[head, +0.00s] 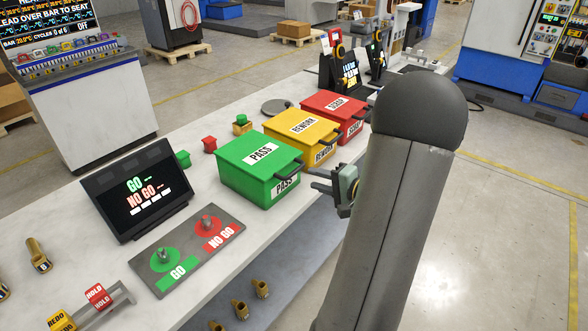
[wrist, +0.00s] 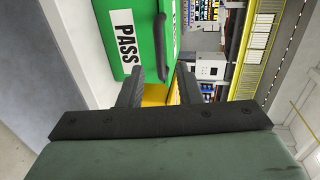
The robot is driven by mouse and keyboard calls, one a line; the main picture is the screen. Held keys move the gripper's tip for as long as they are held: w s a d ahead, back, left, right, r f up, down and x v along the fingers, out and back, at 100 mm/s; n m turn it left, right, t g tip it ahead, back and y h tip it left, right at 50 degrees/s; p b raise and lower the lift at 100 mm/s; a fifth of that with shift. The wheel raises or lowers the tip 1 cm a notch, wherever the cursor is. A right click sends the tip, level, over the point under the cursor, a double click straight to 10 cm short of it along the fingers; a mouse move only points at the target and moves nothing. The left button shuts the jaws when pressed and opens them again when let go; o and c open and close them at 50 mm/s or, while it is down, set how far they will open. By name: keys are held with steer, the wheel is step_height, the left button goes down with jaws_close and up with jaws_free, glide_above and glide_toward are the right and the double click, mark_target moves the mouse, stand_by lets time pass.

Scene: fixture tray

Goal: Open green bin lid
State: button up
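The green bin (head: 238,180), labelled PASS on its lid and front, stands on the bench with its green lid (head: 243,148) shut. A dark handle (head: 289,170) sticks out from the lid's front edge. My gripper (head: 314,180) is just in front of the bin, to the right of the handle, with its fingers apart and nothing between them. In the wrist view the green bin (wrist: 141,62) is ahead, and its handle (wrist: 161,45) lies beyond the gap between the fingertips (wrist: 160,86). I see no contact between fingers and handle.
A yellow REWORK bin (head: 294,145) and a red SCRAP bin (head: 337,116) stand in a row behind the green one, both shut. A GO/NO GO screen (head: 137,190) and a plate (head: 188,250) are at left. The floor in front of the bench is clear.

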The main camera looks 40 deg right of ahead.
mark_target(293, 172)
steer(key=p+x, duration=0.1)
steer(key=x, duration=0.8)
steer(key=shift+p, duration=0.4)
steer(key=shift+s, duration=0.1)
jaws_close()
